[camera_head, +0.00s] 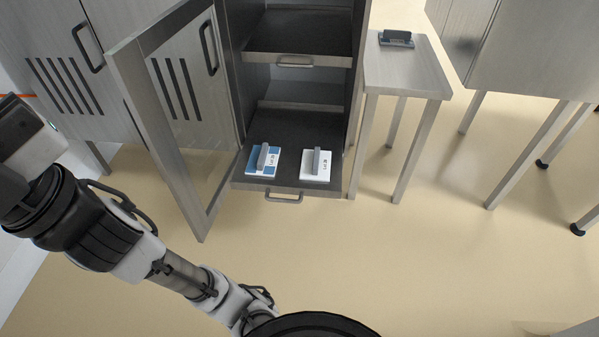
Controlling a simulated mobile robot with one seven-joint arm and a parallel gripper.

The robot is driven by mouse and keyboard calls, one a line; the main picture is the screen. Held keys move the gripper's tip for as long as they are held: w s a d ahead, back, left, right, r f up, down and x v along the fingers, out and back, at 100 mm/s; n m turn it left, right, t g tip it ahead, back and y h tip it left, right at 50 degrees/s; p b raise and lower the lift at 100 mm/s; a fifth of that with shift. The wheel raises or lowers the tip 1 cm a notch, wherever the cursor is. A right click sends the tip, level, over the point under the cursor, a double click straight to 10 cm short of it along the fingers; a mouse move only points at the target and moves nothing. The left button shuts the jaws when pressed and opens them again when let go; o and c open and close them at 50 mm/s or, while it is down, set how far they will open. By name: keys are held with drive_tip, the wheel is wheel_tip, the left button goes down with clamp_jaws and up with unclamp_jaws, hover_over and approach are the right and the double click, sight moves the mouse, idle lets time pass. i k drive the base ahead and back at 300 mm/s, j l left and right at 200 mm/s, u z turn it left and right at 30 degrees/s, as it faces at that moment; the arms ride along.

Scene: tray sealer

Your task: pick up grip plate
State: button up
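Two plates with upright grey handles lie side by side on the pulled-out lower shelf (272,186) of an open cabinet. The left one is a blue and white plate (257,169); the right one is a white plate (315,174) with small dark print. A third, dark piece with a bar-like handle (396,39) lies on a small side table. I cannot tell which of these is the grip plate. My arm reaches to the left edge of the picture, and my gripper is not in view.
The cabinet's glazed door (165,130) stands open to the left of the shelf. An upper shelf (296,47) sits above the lower one. The side table (410,75) stands right of the cabinet, with a larger table (540,50) farther right. The floor in front is clear.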

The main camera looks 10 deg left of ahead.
sight(316, 163)
drive_tip(key=i+l+z, duration=0.25)
drive_tip(key=i, duration=0.6)
drive_tip(key=i+z, duration=0.2)
drive_tip(key=i, duration=0.6)
